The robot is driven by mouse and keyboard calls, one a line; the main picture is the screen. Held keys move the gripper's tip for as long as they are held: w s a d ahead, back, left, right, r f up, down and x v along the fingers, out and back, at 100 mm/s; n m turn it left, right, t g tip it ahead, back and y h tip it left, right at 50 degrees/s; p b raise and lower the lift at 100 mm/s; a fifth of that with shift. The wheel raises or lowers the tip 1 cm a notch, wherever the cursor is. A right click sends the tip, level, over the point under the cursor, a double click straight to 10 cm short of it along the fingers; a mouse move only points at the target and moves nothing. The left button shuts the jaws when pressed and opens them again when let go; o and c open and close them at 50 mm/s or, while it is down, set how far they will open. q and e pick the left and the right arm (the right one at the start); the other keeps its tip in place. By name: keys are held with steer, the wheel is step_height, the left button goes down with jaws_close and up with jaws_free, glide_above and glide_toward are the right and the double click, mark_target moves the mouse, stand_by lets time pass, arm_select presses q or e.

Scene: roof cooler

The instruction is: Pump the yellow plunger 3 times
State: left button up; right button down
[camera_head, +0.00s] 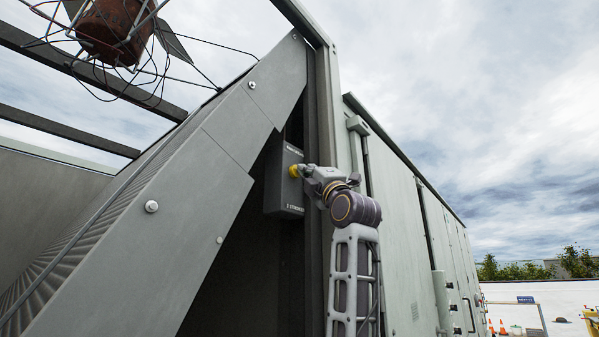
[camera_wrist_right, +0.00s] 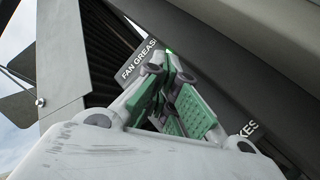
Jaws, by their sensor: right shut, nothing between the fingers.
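The yellow plunger (camera_head: 294,171) shows on the face of a dark grey box (camera_head: 285,205), inside the opening of the cooler housing. My right gripper (camera_head: 303,171) is at the plunger in the head view, its fingertips touching or just in front of it. In the right wrist view the gripper (camera_wrist_right: 170,62) has its green-padded fingers together, over the box face (camera_wrist_right: 205,85) with part of the words "FAN GREASE" showing. The plunger is hidden behind the fingers there. My left gripper is in neither view.
A sloped metal panel (camera_head: 165,215) stands left of the opening. A vertical frame post (camera_head: 322,130) stands close to the right of the box, beside my right arm. Grey cabinet doors (camera_head: 405,225) run off to the right. A rusty motor with wires (camera_head: 115,25) hangs at upper left.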

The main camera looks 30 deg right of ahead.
steer(key=shift+s+d+b, duration=0.3)
steer(key=shift+s+d, duration=0.05)
steer(key=shift+s, duration=0.55)
steer(key=shift+s+d+b, duration=0.35)
steer(key=shift+s+d, duration=0.05)
steer(key=shift+s, duration=0.55)
steer(key=shift+s+d+b, duration=0.3)
steer(key=shift+s+d, duration=0.05)
steer(key=shift+s, duration=0.55)
